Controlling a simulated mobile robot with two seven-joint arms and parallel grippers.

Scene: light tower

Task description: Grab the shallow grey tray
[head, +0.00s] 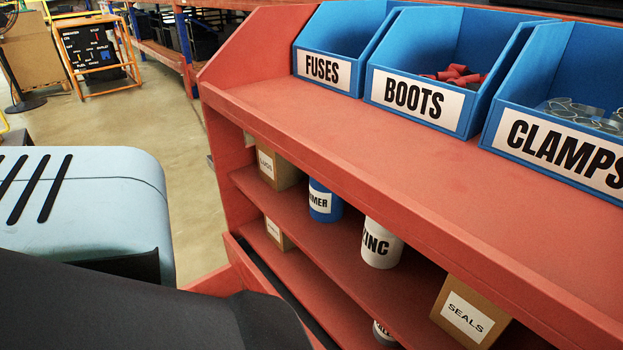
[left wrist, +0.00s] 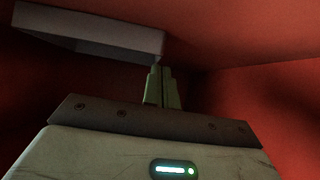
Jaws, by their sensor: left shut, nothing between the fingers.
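The shallow grey tray (left wrist: 88,38) shows in the left wrist view, at the upper left, inside a dim red space. I see its pale long side and its right end. My left gripper (left wrist: 160,72) is shut and empty, its fingertips close to the tray's lower right corner. I cannot tell whether they touch it. In the head view I see neither the tray nor my left gripper. My right gripper is in neither view.
A red shelf unit (head: 290,125) fills the head view's right side. Blue bins marked FUSES (head: 322,68), BOOTS (head: 417,97) and CLAMPS (head: 563,152) stand on top. Boxes and cans, including ZINC (head: 381,243) and SEALS (head: 468,314), stand below. Open floor (head: 195,150) lies left.

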